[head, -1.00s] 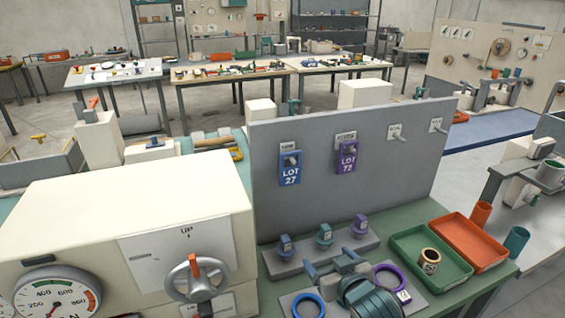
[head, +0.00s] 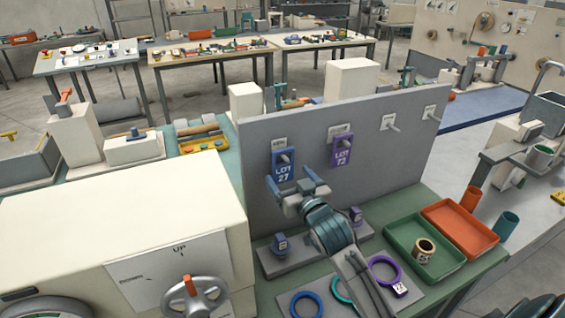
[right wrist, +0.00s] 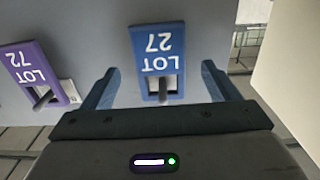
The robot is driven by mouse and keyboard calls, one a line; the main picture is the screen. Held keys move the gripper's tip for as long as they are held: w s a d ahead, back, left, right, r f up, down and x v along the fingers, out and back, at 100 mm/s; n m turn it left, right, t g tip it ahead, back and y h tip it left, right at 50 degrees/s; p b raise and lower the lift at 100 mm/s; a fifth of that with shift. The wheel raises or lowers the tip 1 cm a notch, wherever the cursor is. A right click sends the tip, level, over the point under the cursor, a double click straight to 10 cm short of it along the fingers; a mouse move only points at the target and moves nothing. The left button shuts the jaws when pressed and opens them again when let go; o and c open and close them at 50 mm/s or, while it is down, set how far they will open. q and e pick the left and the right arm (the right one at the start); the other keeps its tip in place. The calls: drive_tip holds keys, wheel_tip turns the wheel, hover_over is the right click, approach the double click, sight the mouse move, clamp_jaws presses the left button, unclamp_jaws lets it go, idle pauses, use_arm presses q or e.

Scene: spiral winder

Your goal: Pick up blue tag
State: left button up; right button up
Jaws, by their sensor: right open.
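The blue tag (head: 283,168), marked LOT 27, hangs on a peg on the upright grey panel in the head view. In the right wrist view the blue tag (right wrist: 158,58) appears upside down, between my open fingers. My right gripper (head: 297,185) is open just in front of and below the tag. Its fingers (right wrist: 160,88) stand to either side of the tag's peg end, with gaps on both sides. A purple tag (head: 342,150), marked LOT 72, hangs on the peg to the right; it also shows in the wrist view (right wrist: 36,72). My left gripper is out of view.
Two bare pegs (head: 391,125) stick out at the panel's right. A green tray (head: 400,232) with a tan ring and an orange tray (head: 460,228) lie at the right. A cream machine (head: 110,235) with a handwheel stands at the left.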

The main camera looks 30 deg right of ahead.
sight(283, 166)
drive_tip(key=shift+w+r+p, duration=0.2)
drive_tip(key=shift+w+p, duration=0.1)
drive_tip(key=shift+w, duration=0.7)
drive_tip(key=shift+w+f, duration=0.2)
drive_tip(key=shift+w, duration=0.1)
drive_tip(key=c, duration=1.1)
drive_tip(key=shift+r, duration=0.1)
